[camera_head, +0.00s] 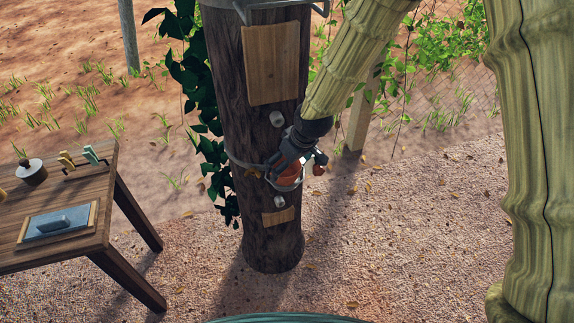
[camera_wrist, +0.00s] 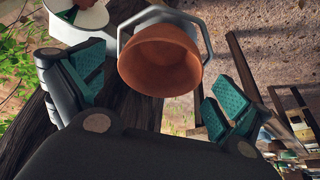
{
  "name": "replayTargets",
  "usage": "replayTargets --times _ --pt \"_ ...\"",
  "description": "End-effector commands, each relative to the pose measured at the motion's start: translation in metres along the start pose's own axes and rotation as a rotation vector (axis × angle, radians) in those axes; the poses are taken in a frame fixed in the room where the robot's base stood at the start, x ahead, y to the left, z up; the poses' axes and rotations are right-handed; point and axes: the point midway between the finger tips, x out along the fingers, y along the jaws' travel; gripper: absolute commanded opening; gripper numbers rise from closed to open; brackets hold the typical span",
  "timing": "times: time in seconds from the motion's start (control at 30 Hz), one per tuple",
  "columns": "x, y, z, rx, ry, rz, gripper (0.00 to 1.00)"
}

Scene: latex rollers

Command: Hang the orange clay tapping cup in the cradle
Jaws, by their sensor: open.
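The orange clay cup (camera_wrist: 160,62) shows in the wrist view with its open mouth toward the camera. A grey angular wire cradle (camera_wrist: 203,32) runs around its upper part, and the cup appears to sit within it. In the head view the cup (camera_head: 289,174) is at the post's front, partly covered by my gripper (camera_head: 300,166). The gripper also shows in the wrist view (camera_wrist: 158,88), open, with a green-padded finger on each side of the cup and gaps between. The cup's underside and its contact with the cradle are hidden.
A dark wooden post (camera_head: 270,130) carries the cradle, pale panels and short pegs, with a vine on its left. A wooden table (camera_head: 120,188) with a blue tray and small tools stands at left. Gravel ground right of the post is clear.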

Motion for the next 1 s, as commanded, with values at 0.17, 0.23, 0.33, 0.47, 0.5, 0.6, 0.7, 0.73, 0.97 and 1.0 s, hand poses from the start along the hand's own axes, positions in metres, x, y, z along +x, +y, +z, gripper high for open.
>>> replayTargets --times 0.17,0.23,0.33,0.47,0.5,0.6,0.7,0.73,0.97,1.0 --pt "-0.029 0.001 -0.001 0.000 0.003 0.001 1.00" --pt "-0.040 0.001 0.000 0.000 0.002 0.001 1.00" --pt "-0.056 0.001 -0.001 0.001 0.003 0.001 1.00" --pt "-0.073 0.001 0.000 0.000 0.002 0.001 1.00" --pt "-0.078 0.001 0.000 0.001 0.002 0.000 1.00" --pt "-0.088 0.001 0.000 0.001 0.001 0.000 1.00" --pt "-0.094 0.001 0.000 0.001 0.000 0.000 1.00" --pt "-0.095 0.001 0.000 0.001 0.000 0.000 1.00" --pt "-0.096 0.000 0.002 0.004 -0.002 -0.002 1.00" --pt "-0.093 0.000 0.005 0.009 -0.004 -0.004 1.00"
